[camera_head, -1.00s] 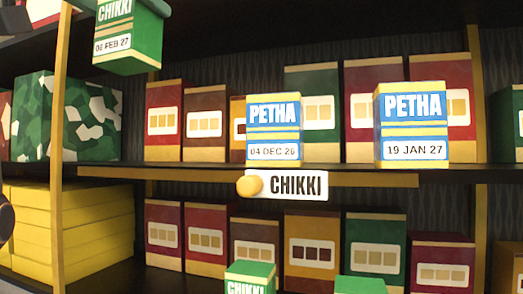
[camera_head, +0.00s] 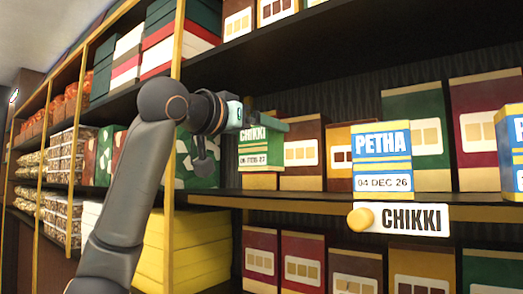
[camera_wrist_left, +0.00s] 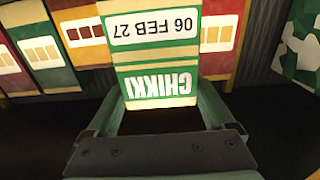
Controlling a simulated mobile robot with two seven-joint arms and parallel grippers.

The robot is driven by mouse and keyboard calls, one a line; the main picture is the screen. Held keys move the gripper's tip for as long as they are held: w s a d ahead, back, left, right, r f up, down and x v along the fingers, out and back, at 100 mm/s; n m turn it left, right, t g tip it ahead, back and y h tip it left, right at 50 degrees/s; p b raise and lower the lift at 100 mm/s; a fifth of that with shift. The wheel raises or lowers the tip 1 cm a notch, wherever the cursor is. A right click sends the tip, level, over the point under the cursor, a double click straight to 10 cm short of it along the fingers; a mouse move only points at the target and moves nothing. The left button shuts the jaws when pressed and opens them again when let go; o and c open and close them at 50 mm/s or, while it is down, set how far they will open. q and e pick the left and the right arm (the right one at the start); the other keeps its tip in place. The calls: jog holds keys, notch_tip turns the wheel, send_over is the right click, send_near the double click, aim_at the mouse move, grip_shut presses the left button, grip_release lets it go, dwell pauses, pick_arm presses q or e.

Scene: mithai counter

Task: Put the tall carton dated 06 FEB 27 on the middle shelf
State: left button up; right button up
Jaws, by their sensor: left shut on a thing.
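The green CHIKKI carton (camera_head: 260,152) has a white date label that reads 06 FEB 27 upside down in the left wrist view (camera_wrist_left: 157,55). My left gripper (camera_head: 256,124) is shut on its upper part; both fingers flank the carton in the left wrist view (camera_wrist_left: 160,103). The carton is upright at the left part of the middle shelf (camera_head: 320,202). Its bottom is close to shelf level; I cannot tell whether it touches. A PETHA carton (camera_head: 382,158) dated 04 DEC 26 stands to its right. My right gripper is not in view.
A CHIKKI sign (camera_head: 412,218) with a round knob hangs on the shelf edge. Another PETHA carton (camera_head: 514,150) is cut off at the right. Brown and red boxes (camera_head: 303,152) line the shelf's back. A wooden post (camera_head: 177,45) stands left of the carton.

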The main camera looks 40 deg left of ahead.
aim_at(261, 149)
pick_arm(q)
jog(key=f, duration=0.4)
jog(key=shift+w+a+b, duration=0.2)
jog(key=shift+w+b, duration=0.05)
jog(key=shift+b, duration=0.15)
jog(key=shift+r, duration=0.1)
jog(key=shift+d, duration=0.1)
jog(key=shift+f, duration=0.2)
jog(key=o, duration=1.4)
jog(key=shift+c, duration=0.2)
jog(key=shift+r, duration=0.15)
